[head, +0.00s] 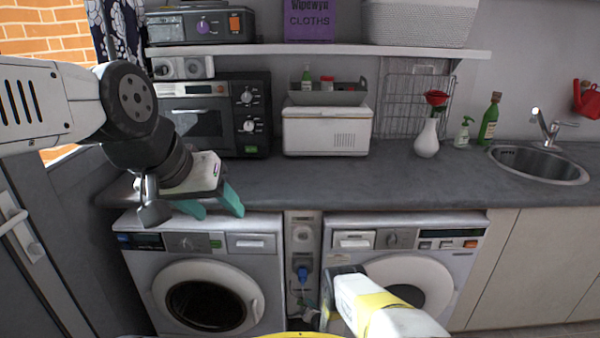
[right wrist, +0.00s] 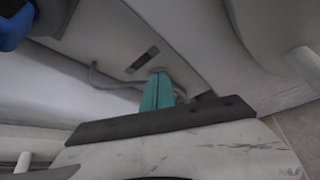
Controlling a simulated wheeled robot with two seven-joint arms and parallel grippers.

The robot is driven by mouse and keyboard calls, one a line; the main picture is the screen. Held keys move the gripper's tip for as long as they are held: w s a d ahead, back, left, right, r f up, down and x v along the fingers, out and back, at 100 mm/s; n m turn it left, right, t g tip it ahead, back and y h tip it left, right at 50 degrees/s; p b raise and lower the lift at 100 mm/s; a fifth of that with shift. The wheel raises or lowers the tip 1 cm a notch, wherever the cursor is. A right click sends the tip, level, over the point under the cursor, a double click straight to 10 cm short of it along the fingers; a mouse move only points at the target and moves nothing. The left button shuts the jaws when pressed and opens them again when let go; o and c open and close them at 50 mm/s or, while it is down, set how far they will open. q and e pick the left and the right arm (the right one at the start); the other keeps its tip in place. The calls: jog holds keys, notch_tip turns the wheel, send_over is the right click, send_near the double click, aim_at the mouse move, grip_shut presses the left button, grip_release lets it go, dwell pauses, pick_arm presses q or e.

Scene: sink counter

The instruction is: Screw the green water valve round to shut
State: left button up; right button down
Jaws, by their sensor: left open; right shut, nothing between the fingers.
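A narrow panel (head: 303,236) stands between two washing machines, with a blue fitting (head: 302,272) low on it. Small greenish and pale parts show below the blue fitting, too small to tell whether one is the green valve. My right arm reaches in from the bottom toward this gap, and its fingertips are not clear in the head view. In the right wrist view my right gripper (right wrist: 158,92) is shut and empty, its teal fingers together near a pale panel and a grey hose. A blue part (right wrist: 14,24) shows at top left. My left gripper (head: 212,204) is open and empty.
The left washing machine (head: 272,268) and right washing machine (head: 462,262) flank the narrow gap. The dark counter (head: 330,182) runs above them, holding a microwave, a white bread bin (head: 327,130), a vase and a sink (head: 540,165). My left gripper is at the counter's front edge.

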jog(key=shift+w+d, duration=0.15)
jog(key=shift+w, duration=0.15)
jog(key=shift+a, duration=0.2)
jog(key=shift+a+r, duration=0.25)
jog(key=shift+a+r, duration=0.1)
jog(key=shift+a, duration=0.15)
dwell(0.3)
jog(key=shift+r, duration=0.1)
dwell(0.3)
jog(key=s, duration=0.6)
jog(key=shift+d+r, duration=0.15)
jog(key=shift+r, duration=0.15)
jog(key=shift+d, duration=0.1)
